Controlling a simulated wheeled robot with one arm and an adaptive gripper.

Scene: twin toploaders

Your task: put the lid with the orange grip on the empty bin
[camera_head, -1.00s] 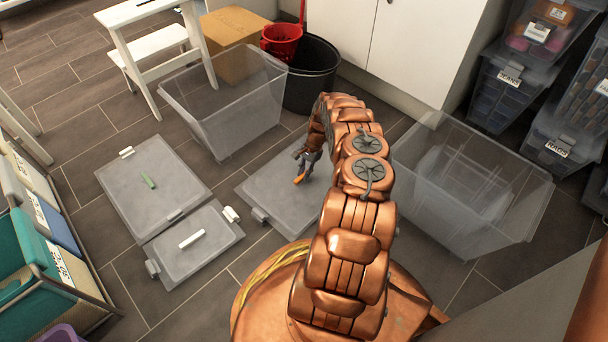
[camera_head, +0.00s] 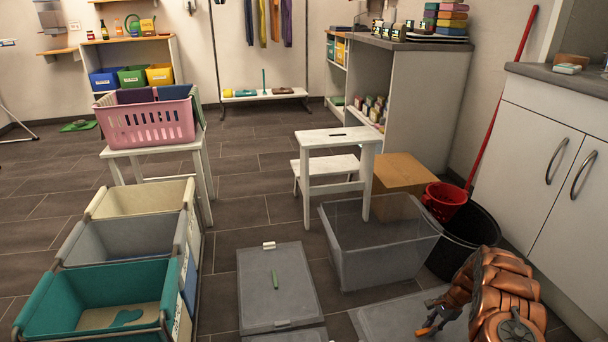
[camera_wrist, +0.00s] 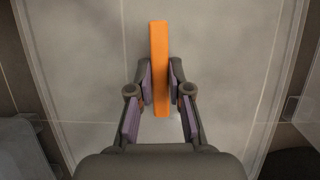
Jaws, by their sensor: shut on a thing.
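The lid with the orange grip is a flat, translucent grey panel (camera_head: 385,318) at the bottom right of the head view, partly hidden by my arm. My gripper (camera_head: 430,322) is over it. In the wrist view my gripper (camera_wrist: 161,88) is shut on the orange grip (camera_wrist: 159,45), a fingertip on each side, with the lid (camera_wrist: 220,60) beneath. I cannot tell whether the lid is clear of the floor. A clear bin (camera_head: 375,262) stands open on the floor just behind the lid and looks empty.
A lid with a green grip (camera_head: 262,300) lies left of the bin, with another lid (camera_head: 285,336) at the bottom edge. A white step stool (camera_head: 338,140), a cardboard box (camera_head: 405,170), a red bucket (camera_head: 445,200) and a black tub (camera_head: 465,245) crowd behind the bin.

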